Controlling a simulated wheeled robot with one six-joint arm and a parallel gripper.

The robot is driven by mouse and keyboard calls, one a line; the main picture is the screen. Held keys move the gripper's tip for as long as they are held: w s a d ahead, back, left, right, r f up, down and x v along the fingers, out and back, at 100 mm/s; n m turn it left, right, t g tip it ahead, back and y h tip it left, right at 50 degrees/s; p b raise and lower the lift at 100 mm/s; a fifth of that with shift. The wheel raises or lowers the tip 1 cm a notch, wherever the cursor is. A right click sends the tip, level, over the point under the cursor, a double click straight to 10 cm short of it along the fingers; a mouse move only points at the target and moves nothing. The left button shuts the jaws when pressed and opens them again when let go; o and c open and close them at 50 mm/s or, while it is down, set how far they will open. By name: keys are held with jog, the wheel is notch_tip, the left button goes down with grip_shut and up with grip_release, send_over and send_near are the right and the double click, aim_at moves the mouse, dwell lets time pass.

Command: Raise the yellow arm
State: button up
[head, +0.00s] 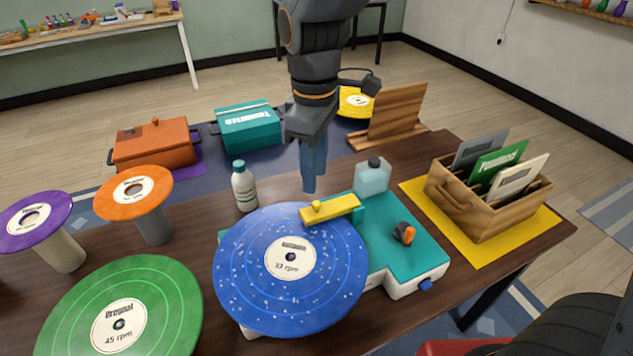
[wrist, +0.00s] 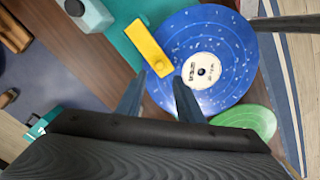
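The yellow arm (head: 330,210) is a short flat bar with a small round knob near its left end. It lies level over the edge of the blue record (head: 291,270), on the teal and white record player (head: 408,243). In the wrist view the yellow arm (wrist: 149,47) reaches from the teal deck onto the blue record (wrist: 207,55). My gripper (head: 314,190) hangs above and behind the yellow arm, fingers down. In the wrist view its two fingers (wrist: 160,88) are spread apart with nothing between them.
A clear bottle (head: 372,177) stands close behind the player. A white bottle (head: 244,187) stands to the left. A wooden crate of sleeves (head: 463,205) sits on a yellow mat at right. Green (head: 122,310) and orange (head: 135,193) records are at left.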

aim_at(316, 203)
jog(key=shift+d+f+p, duration=0.15)
jog(key=shift+f+p, duration=0.15)
jog(key=shift+f, duration=3.3)
grip_shut()
